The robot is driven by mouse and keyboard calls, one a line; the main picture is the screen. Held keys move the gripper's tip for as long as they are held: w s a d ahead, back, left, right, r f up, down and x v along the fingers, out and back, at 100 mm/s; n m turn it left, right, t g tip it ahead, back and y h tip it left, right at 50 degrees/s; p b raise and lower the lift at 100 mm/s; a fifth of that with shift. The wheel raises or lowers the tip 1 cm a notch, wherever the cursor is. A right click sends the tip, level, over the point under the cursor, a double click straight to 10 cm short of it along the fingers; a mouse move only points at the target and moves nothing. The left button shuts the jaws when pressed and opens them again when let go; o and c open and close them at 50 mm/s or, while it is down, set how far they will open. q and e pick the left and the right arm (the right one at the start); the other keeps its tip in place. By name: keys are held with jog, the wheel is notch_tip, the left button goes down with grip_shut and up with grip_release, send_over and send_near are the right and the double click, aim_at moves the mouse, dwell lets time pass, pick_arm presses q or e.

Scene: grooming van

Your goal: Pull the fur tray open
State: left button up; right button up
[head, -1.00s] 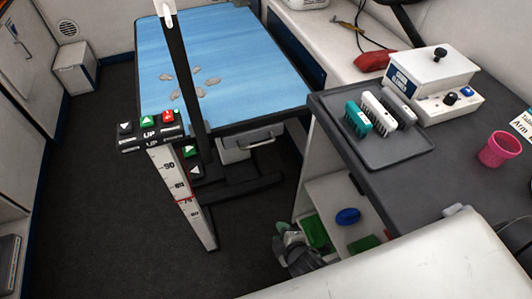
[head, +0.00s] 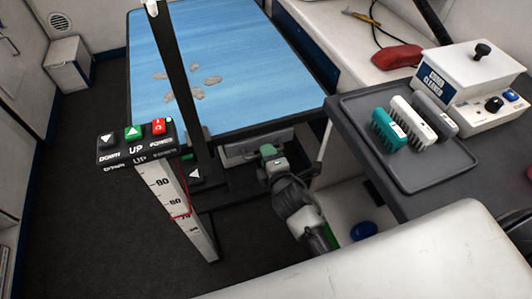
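The fur tray (head: 238,153) is a pale grey drawer under the blue grooming table (head: 225,60). Its left part shows in the head view; my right gripper and wrist cover its right part, and I cannot make out its handle. My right gripper (head: 267,153) is at the tray's front, right of the black post, with the arm coming up from below. Its fingers are small and partly hidden, so I cannot tell whether they are open, or whether they touch the tray. My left gripper is out of view.
A height post with a button panel (head: 136,143) stands left of the tray. A grey counter (head: 430,205) with a brush tray (head: 400,165) lies close on the right, above a shelf with a blue brush (head: 363,231). Several fur clumps lie on the table. The floor at left is clear.

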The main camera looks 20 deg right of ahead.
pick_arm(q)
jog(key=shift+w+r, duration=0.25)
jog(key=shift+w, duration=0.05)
pick_arm(e)
jog(key=shift+x, duration=0.85)
grip_shut()
